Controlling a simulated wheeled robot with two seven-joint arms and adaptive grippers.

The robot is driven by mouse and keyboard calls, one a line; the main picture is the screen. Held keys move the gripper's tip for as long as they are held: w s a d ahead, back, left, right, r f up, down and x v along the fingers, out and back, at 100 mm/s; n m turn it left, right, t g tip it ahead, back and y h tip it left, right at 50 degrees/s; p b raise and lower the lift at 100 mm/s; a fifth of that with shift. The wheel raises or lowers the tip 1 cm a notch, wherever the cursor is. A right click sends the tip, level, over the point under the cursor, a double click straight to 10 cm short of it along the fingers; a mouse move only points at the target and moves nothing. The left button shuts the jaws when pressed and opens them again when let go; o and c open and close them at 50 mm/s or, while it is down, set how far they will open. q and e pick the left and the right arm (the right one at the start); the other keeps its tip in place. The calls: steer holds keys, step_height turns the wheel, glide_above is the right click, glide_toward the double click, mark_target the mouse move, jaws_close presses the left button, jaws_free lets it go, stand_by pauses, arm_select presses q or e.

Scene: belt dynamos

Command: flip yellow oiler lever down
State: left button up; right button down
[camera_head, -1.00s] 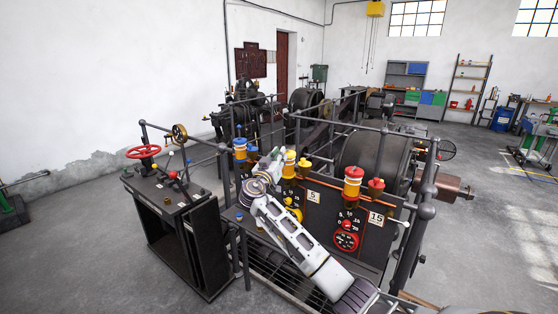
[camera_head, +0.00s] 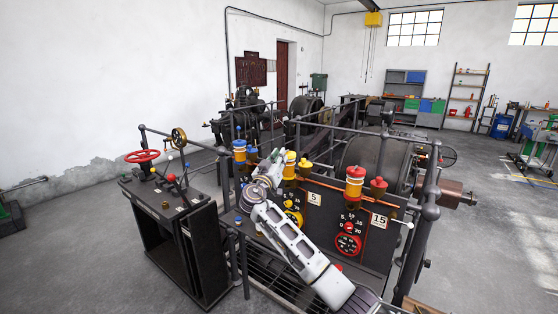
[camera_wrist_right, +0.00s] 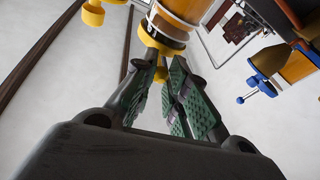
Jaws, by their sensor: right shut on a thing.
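The yellow oiler (camera_head: 290,158) stands on the front rail of the machine, between a blue and a red one. It shows large at the top of the right wrist view (camera_wrist_right: 186,10), with a yellow collar below its glass. My right gripper (camera_head: 276,160) reaches up beside it from the front. In the wrist view its fingers (camera_wrist_right: 164,62) are closed together at a yellow part (camera_wrist_right: 158,42) under the oiler. The lever is mostly hidden by the fingers, so its angle cannot be told. My left gripper is out of view.
The blue oiler (camera_head: 239,150) is close to the left of my gripper, and the red oiler (camera_head: 354,182) is further right. Dark railings surround the machine. A dark console with a red handwheel (camera_head: 142,156) stands at the left. The floor beyond it is clear.

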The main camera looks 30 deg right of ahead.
steer(key=c, duration=1.4)
jaws_free()
steer(key=shift+o, duration=0.2)
steer(key=shift+a, duration=0.1)
steer(key=v, duration=1.2)
